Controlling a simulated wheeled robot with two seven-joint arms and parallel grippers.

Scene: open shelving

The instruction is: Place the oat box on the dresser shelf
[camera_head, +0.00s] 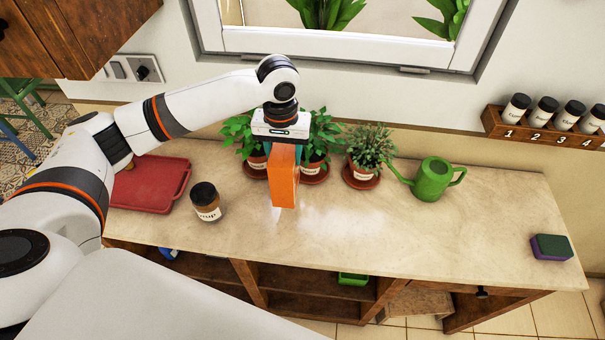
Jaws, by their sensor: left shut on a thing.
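My left gripper (283,136) points down over the middle of the dresser's countertop (400,231). It is shut on an orange box (285,182), which I take to be the oat box, though no label can be read. The box hangs upright in front of the potted plants; whether its bottom touches the countertop I cannot tell. The dresser's open shelf compartments (302,306) show below the countertop's front edge, partly hidden by my own body at the lower left. My right gripper is not in view.
A syrup jar (206,203) and a red tray (150,184) stand left of the box. Potted plants (367,151) and a green watering can (434,180) stand behind and right. A sponge (551,247) lies at the far right. A green container (353,279) sits in a compartment.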

